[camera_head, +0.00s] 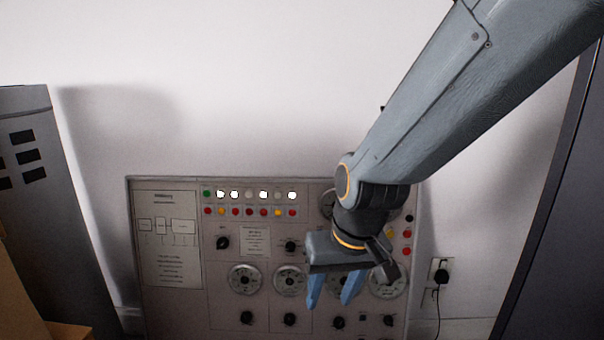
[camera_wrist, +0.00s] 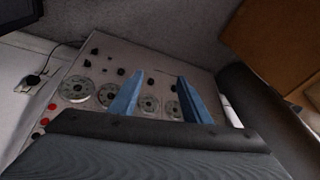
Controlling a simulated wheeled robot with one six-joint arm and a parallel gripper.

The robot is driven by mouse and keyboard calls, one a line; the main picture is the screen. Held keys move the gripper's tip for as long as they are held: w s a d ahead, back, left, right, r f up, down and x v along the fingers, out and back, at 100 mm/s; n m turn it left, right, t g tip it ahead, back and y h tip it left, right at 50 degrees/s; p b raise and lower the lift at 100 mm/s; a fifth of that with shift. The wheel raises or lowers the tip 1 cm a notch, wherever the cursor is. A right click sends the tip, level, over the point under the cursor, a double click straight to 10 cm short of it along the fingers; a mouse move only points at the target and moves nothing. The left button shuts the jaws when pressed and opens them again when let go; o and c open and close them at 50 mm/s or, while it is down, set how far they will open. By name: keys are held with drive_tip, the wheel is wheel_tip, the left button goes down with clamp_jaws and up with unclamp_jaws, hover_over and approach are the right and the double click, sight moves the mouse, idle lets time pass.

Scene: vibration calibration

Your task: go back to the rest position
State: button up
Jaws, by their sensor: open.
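My gripper (camera_head: 332,290) is in front of the lower right part of a grey control panel (camera_head: 165,300) in the head view. Its two blue fingers are apart with nothing between them, and they point down. In the wrist view my gripper (camera_wrist: 157,92) also shows open and empty, with the panel's dials and knobs behind it. The panel carries a row of lights (camera_head: 234,195), coloured buttons (camera_head: 250,212), several round dials (camera_head: 244,279) and black knobs (camera_head: 246,318). My arm and gripper hide part of the panel's right side. I cannot tell whether the fingers touch the panel.
A grey cabinet (camera_head: 60,220) stands at the left and a dark cabinet (camera_head: 555,230) at the right. A wall socket with a black plug (camera_head: 441,276) and cable is right of the panel. The white wall (camera_head: 230,80) above the panel is bare.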

drive_tip(key=s+d+r+g+h, duration=0.1)
drive_tip(key=s+d, duration=0.2)
drive_tip(key=s, duration=0.2)
drive_tip(key=s+d+r+g, duration=0.1)
drive_tip(key=s+d+r, duration=0.1)
drive_tip(key=s, duration=0.4)
drive_tip(key=d+r+m+p, duration=0.2)
drive_tip(key=d+r+p, duration=0.6)
drive_tip(key=p, duration=0.9)
drive_tip(key=shift+w+d+r+h, duration=0.2)
drive_tip(key=shift+d+r+h, duration=0.1)
drive_tip(key=shift+d, duration=0.2)
idle(0.9)
drive_tip(key=shift+c, duration=1.4)
drive_tip(key=shift+d+m, duration=0.1)
drive_tip(key=shift+m, duration=0.2)
drive_tip(key=shift+c, duration=0.2)
